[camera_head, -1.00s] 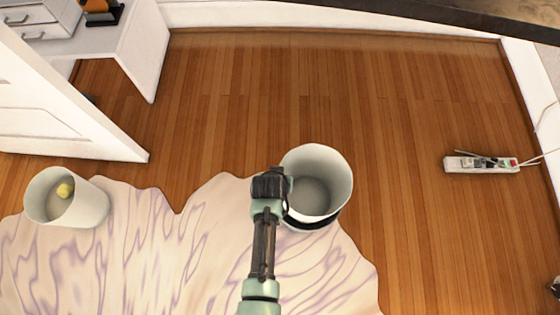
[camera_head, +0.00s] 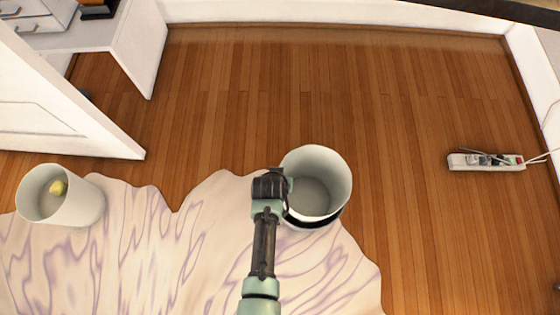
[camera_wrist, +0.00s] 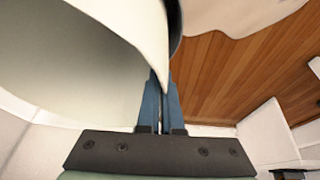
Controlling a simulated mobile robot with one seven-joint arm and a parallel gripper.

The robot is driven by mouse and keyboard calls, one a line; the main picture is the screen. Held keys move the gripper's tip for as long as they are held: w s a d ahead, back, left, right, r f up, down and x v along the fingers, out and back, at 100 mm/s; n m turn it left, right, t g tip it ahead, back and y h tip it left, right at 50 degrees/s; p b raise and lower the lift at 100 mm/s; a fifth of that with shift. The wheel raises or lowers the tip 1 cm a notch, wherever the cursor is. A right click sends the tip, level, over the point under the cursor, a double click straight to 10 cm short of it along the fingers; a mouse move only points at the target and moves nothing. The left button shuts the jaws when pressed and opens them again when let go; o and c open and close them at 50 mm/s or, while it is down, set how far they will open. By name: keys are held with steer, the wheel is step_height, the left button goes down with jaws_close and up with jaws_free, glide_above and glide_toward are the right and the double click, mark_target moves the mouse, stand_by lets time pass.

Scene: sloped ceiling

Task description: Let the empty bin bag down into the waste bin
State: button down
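The bin bag appears as a white, open-topped, round shape (camera_head: 332,170), upright and empty inside. My gripper (camera_head: 275,188) is at its left rim. In the wrist view my gripper (camera_wrist: 161,115) has its blue fingers closed together on the bag's white wall (camera_wrist: 125,25). A dark curved edge (camera_head: 318,221) shows just below the bag in the head view. It also shows behind the white wall in the wrist view (camera_wrist: 175,32). I cannot tell whether this edge is the waste bin under the bag or part of the bag; the bag hides the rest.
A pale veined rug (camera_head: 160,250) covers the near floor. A power strip (camera_head: 486,162) lies right. A white door (camera_head: 60,110) stands left; the wooden floor (camera_head: 300,90) beyond is clear.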

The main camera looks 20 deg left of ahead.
steer(key=c, duration=1)
jaws_free()
steer(key=p+v, duration=0.7)
steer(key=v, duration=0.6)
steer(key=shift+w, duration=0.1)
